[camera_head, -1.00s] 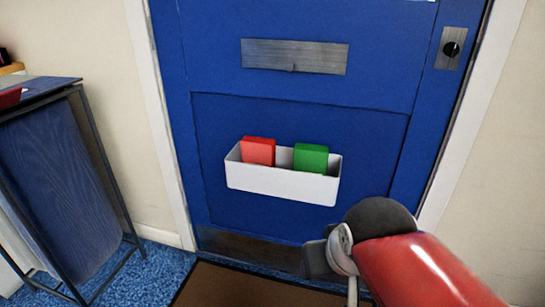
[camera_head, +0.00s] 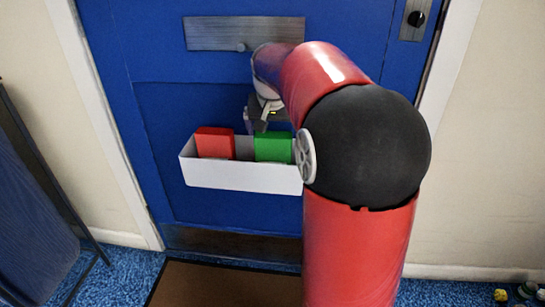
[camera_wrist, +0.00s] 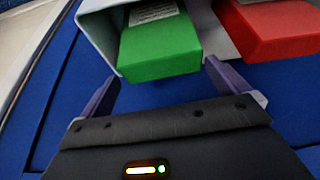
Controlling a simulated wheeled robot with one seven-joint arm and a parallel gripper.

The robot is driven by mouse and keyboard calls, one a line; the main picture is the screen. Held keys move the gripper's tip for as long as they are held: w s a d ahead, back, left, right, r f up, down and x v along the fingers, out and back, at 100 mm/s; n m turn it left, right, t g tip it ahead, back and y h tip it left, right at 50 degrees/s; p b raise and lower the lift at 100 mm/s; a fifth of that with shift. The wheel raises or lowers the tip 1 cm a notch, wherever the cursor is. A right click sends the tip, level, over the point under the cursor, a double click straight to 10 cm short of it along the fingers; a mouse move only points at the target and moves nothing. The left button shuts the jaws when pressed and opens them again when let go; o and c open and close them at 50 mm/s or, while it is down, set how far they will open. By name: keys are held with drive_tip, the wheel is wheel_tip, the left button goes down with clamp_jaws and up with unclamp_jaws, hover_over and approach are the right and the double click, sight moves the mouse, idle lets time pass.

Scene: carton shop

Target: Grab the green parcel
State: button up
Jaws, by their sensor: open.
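The green parcel (camera_head: 272,147) stands upright in the right part of a white open-topped box (camera_head: 240,178) fixed on the blue door. The red parcel (camera_head: 214,143) stands in the same box to its left. My gripper (camera_head: 256,127) is open just above the green parcel. In the wrist view my gripper (camera_wrist: 158,85) has its two fingers apart, with the green parcel (camera_wrist: 158,50) between and just beyond their tips. No contact shows. The red parcel (camera_wrist: 270,30) is to the right there, close to the right finger.
The white box's wall (camera_wrist: 98,32) is near the left finger in the wrist view. The blue door (camera_head: 160,150) has a metal letter plate (camera_head: 220,33) above the box. A brown mat (camera_head: 220,285) lies below. A dark-framed stand (camera_head: 30,200) is at the left.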

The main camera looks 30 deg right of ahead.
sight(270, 146)
drive_tip(key=x, duration=0.5)
drive_tip(key=shift+s+a+f, duration=0.1)
drive_tip(key=shift+s+a, duration=0.1)
drive_tip(key=shift+s, duration=0.05)
drive_tip(key=c, duration=0.8)
